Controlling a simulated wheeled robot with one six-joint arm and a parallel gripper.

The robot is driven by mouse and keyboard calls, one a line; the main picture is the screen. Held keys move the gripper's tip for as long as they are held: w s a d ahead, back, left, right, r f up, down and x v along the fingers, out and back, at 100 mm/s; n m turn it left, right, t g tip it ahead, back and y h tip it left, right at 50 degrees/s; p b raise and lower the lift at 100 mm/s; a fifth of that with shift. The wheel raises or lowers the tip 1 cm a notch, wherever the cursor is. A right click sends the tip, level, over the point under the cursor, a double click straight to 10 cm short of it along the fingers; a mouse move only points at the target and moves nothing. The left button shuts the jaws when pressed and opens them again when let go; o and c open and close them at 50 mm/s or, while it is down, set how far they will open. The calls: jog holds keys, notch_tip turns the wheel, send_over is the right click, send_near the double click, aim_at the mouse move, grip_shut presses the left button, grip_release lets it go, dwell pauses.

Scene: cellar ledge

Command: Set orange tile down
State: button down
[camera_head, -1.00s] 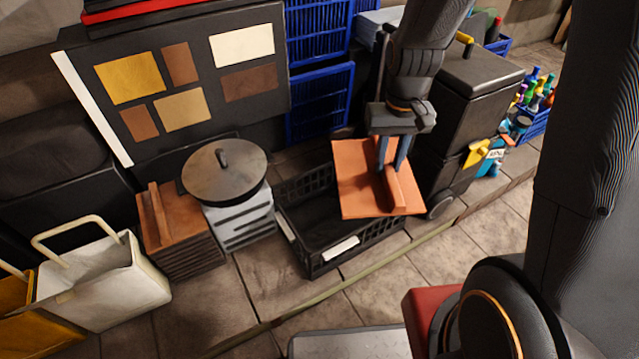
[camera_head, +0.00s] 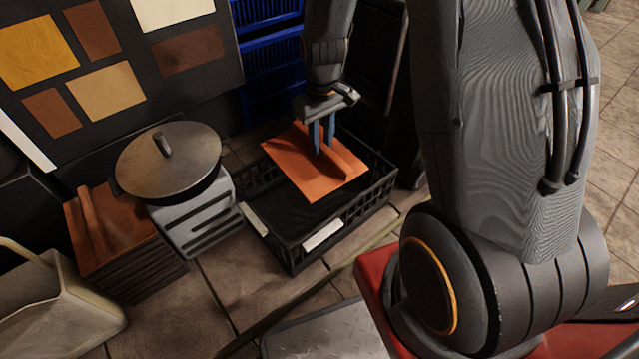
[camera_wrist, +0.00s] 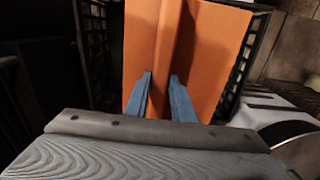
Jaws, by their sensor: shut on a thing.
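The orange tile (camera_head: 306,178) is a flat square plate with a raised ridge along its middle. My gripper (camera_head: 321,150) is shut on the ridge, one blue finger on each side. The tile is tilted and sits over the black crate (camera_head: 342,224), within its upper opening. I cannot tell whether it touches the crate's floor. In the wrist view the tile (camera_wrist: 215,60) fills the middle, with my gripper's blue fingers (camera_wrist: 160,95) on both sides of the ridge and crate walls beyond both edges.
A round-lidded pot (camera_head: 165,165) stands on a grey slatted box (camera_head: 198,222) left of the crate. Beside it is a brown tile stack (camera_head: 112,232). Blue crates (camera_head: 270,70) and a sample board (camera_head: 110,60) stand behind. Paved floor (camera_head: 235,295) in front is clear.

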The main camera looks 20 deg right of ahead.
notch_tip(320, 180, down, 15)
jog(key=b, duration=1)
jog(key=shift+w+d+f+b, duration=0.15)
jog(key=shift+w+f+b, duration=0.05)
jog(key=shift+w+b, duration=0.2)
jog(key=shift+f, duration=0.15)
notch_tip(320, 180, down, 7)
jog(key=b, duration=0.7)
jog(key=shift+f+b, duration=0.3)
jog(key=shift+b, duration=0.05)
jog(key=c, duration=1.4)
grip_release()
jog(key=shift+r, duration=0.1)
notch_tip(320, 180, up, 8)
jog(key=p, duration=0.4)
jog(key=shift+p, duration=0.4)
